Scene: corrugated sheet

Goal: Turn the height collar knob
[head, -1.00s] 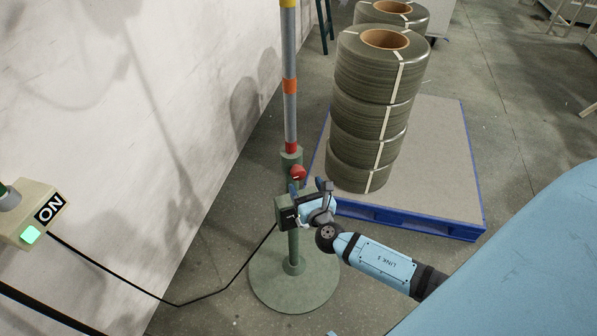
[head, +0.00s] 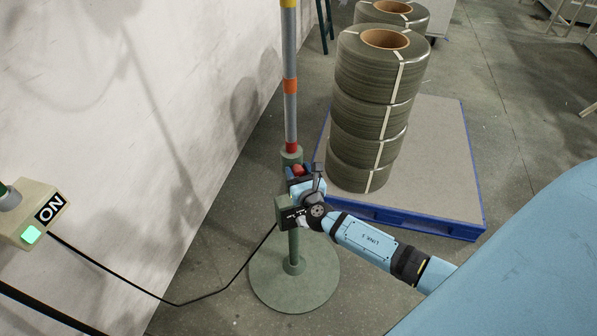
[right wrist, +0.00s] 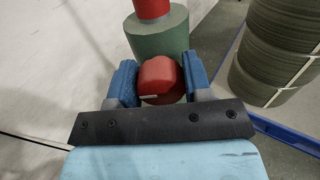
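The height collar knob is a rounded red knob (head: 298,170) on the green collar (head: 291,156) of the upright stand. In the right wrist view the knob (right wrist: 160,80) sits between the two blue fingers of my right gripper (right wrist: 160,82), below the green collar (right wrist: 158,33) and red band. A short pale mark shows on its face. The fingers flank it closely, with little or no gap visible; I cannot tell whether they press on it. In the head view my right gripper (head: 299,173) is at the knob. My left gripper is not in view.
The stand has a round green base (head: 294,285) and a grey pole (head: 290,60). A blue pallet (head: 440,170) with stacked strapping coils (head: 372,110) stands close behind on the right. The pale wall (head: 120,120) and a lit ON box (head: 30,215) are at left.

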